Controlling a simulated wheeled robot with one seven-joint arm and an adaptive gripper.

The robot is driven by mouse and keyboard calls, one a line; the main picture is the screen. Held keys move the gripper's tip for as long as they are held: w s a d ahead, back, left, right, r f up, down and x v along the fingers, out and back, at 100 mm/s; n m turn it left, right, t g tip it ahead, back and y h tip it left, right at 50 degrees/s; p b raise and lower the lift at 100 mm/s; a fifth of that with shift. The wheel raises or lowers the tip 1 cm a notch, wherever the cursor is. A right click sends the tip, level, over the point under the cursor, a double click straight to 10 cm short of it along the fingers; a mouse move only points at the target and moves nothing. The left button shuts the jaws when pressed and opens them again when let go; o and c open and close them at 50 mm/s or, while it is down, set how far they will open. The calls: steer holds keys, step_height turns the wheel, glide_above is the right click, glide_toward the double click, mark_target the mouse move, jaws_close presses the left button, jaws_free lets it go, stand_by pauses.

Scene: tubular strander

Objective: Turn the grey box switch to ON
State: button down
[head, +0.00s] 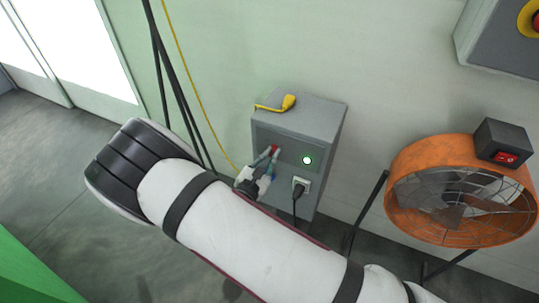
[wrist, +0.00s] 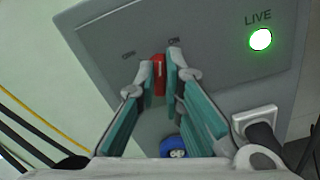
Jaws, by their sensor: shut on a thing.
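The grey box (head: 325,121) stands against the wall in the head view, and its front panel (wrist: 215,55) fills much of the wrist view. A red switch lever (wrist: 159,76) sits on the panel below the printed words OFF, on the left, and ON, on the right. My gripper (wrist: 157,66) has its two fingertips on either side of the lever, shut on it. The lever lies nearer the ON word; its exact setting is hard to tell, as the fingers hide its sides. In the head view my gripper (head: 269,154) reaches the box front.
A lit lamp (wrist: 260,39) marked LIVE is right of the switch. A socket with a black plug (head: 299,190) is below it. A blue round part (wrist: 173,146) is below the lever. A yellow tool (head: 285,103) lies on the box. An orange fan (head: 460,190) stands right.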

steer(key=m, duration=0.4)
steer(key=shift+f+m, duration=0.15)
steer(key=shift+m, duration=0.25)
stand_by(0.4)
steer(key=c, duration=1.7)
jaws_free()
steer(key=shift+d, duration=0.1)
steer(key=v, duration=1.2)
